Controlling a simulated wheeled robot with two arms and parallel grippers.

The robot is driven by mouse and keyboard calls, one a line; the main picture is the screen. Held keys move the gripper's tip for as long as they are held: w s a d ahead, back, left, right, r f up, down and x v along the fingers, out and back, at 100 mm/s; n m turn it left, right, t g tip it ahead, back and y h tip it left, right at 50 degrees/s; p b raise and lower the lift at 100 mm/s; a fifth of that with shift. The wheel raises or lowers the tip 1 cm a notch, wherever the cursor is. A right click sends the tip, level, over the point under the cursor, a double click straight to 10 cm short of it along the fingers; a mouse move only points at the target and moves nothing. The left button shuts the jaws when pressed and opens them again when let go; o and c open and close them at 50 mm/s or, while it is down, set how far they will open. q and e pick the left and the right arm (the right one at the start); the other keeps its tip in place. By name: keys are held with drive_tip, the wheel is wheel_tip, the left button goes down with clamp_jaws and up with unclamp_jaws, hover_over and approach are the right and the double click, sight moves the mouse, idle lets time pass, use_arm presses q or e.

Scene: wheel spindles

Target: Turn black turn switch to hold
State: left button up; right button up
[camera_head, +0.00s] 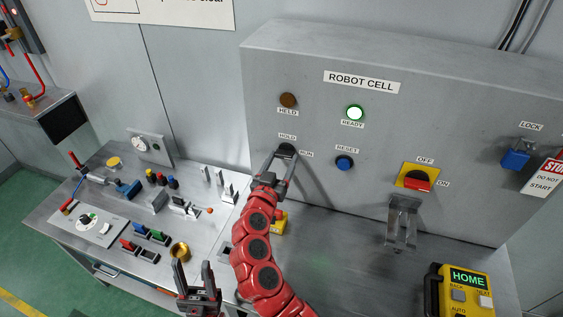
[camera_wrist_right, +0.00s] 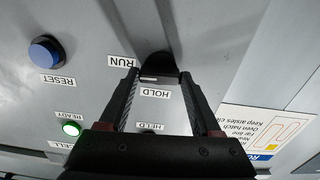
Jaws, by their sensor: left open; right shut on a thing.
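The black turn switch (camera_head: 287,148) is on the grey ROBOT CELL panel, between the HOLD label (camera_head: 287,136) above it and the RUN label (camera_head: 306,154) to its right. My right gripper (camera_head: 279,160) reaches up to it and is shut on its knob. The right wrist view shows the switch (camera_wrist_right: 158,66) between the fingertips of my right gripper (camera_wrist_right: 160,80), upside down. My left gripper (camera_head: 196,280) is open and empty at the lower left, near the bench's front.
The READY lamp (camera_head: 355,113) glows green; the HELD lamp (camera_head: 288,100) is dull brown. A blue RESET button (camera_head: 344,163) and a red-and-yellow OFF/ON switch (camera_head: 417,179) are to the right. A yellow HOME pendant (camera_head: 459,291) stands lower right. Several small parts crowd the left bench.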

drive_tip(key=n+b, duration=0.3)
drive_tip(key=n, duration=0.2)
drive_tip(key=shift+f+n, duration=0.1)
drive_tip(key=shift+n, duration=1.2)
drive_tip(key=n, duration=0.7)
drive_tip(key=shift+n+p, duration=0.3)
drive_tip(key=shift+p, duration=0.1)
drive_tip(key=shift+n, duration=1)
drive_tip(key=o, duration=1.4)
drive_tip(key=shift+s, duration=0.1)
